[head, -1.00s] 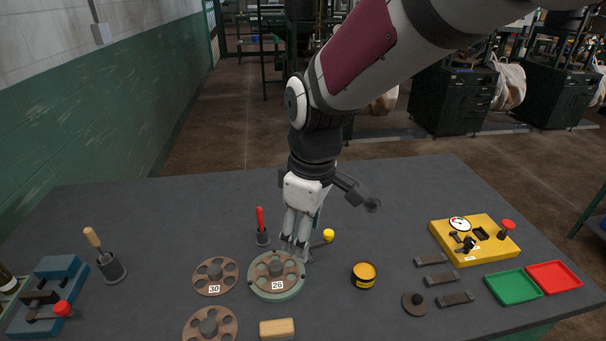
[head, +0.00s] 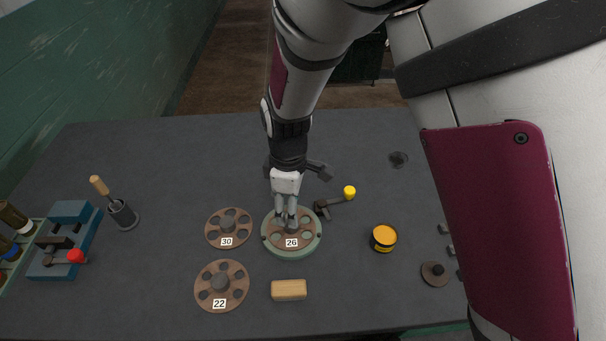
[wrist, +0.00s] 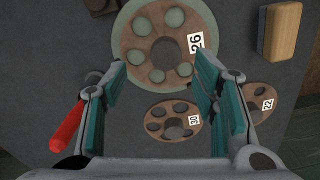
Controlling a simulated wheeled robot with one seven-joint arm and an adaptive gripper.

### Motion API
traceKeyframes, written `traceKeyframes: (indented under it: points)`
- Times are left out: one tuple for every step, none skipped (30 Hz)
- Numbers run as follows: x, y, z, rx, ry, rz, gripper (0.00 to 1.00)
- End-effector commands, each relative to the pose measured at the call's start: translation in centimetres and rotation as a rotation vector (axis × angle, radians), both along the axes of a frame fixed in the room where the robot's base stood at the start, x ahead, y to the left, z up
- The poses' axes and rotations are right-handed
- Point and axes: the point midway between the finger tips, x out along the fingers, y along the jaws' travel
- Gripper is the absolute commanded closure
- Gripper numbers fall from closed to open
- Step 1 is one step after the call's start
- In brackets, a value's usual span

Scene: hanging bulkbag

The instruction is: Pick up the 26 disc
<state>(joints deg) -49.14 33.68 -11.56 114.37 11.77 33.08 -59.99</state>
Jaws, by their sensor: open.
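The 26 disc (head: 277,237) is a brown disc with round holes, a central hub and a white "26" label. It sits on a round green base (head: 290,253) at the middle of the table. My gripper (head: 286,220) points down at the disc and its fingertips hide part of the hub. In the wrist view the fingers of my gripper (wrist: 162,85) stand apart with nothing between them. There the 26 disc (wrist: 150,57) and its hub lie ahead of the fingertips. I cannot tell whether the fingertips touch the hub.
The 30 disc (head: 229,217) and 22 disc (head: 236,274) lie to the left. A wooden block (head: 289,290) is in front. A yellow-knobbed lever (head: 336,199) is close on the right, with a yellow tin (head: 383,238) beyond. A red handle (wrist: 67,127) shows beside the left finger in the wrist view.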

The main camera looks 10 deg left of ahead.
Motion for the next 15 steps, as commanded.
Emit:
traceKeyframes:
  points:
    - [0.0, 0.0, -0.3, -0.001, 0.001, 0.0, 0.46]
    - [0.0, 0.0, -0.4, -0.001, 0.0, 0.0, 0.46]
    - [-0.1, -0.1, -0.6, -0.001, 0.0, 0.0, 0.46]
    - [-0.1, -0.1, -0.9, -0.002, 0.0, -0.001, 0.46]
    - [-0.2, -0.1, -1.1, -0.002, 0.001, -0.001, 0.46]
    - [-0.4, -0.2, -1.6, -0.003, 0.002, -0.001, 0.46]
    - [-0.5, -0.3, -2.1, -0.004, 0.001, -0.001, 0.46]
    - [-0.6, -0.3, -2.6, -0.004, 0.002, -0.001, 0.46]
    - [-0.7, -0.4, -3.1, -0.003, 0.002, -0.001, 0.46]
    - [-0.8, -0.5, -3.6, -0.004, 0.001, -0.001, 0.46]
    - [-0.7, -0.5, -4.0, -0.003, 0.002, -0.002, 0.46]
    - [-0.7, -0.4, -4.5, -0.002, 0.001, -0.002, 0.46]
    - [-0.6, -0.4, -4.8, -0.002, 0.0, -0.001, 0.46]
    - [-0.6, -0.4, -5.1, -0.001, 0.0, -0.001, 0.46]
    - [-0.6, -0.4, -5.3, -0.001, 0.0, -0.002, 0.46]
